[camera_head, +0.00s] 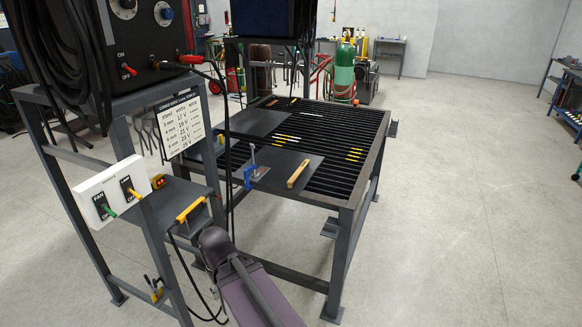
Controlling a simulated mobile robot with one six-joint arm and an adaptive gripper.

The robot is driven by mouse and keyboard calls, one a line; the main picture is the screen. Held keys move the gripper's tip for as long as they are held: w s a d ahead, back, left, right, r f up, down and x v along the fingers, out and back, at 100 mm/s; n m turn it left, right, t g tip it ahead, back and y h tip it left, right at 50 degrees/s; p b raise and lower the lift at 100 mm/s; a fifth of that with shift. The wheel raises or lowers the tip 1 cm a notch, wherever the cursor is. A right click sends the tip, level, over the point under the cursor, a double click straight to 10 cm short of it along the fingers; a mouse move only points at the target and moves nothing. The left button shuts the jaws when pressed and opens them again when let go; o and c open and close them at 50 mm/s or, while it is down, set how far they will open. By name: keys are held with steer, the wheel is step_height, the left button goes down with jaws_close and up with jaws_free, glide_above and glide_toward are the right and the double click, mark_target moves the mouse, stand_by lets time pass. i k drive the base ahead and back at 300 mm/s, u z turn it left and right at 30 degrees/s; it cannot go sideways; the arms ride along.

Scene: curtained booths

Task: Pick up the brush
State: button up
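A brush with a light wooden handle (298,174) lies on a dark flat plate (276,186) near the front of the slatted metal table (345,192). It lies slanted, and its bristles are too small to make out. My arm reaches up from the bottom of the picture, in front of the table and below the brush. My gripper is not visible. Nothing hides the brush's upper side.
A blue clamp (250,177) stands on the plate left of the brush. A grey stand with a shelf holding a yellow-handled item (190,209) is close on the left, with black cables hanging beside it. The floor (460,225) on the right is clear.

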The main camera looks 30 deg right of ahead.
mark_target(303, 169)
steer(key=z, duration=0.05)
steer(key=i, duration=0.7)
steer(key=z, duration=0.8)
steer(key=i, duration=0.8)
steer(key=z, duration=0.45)
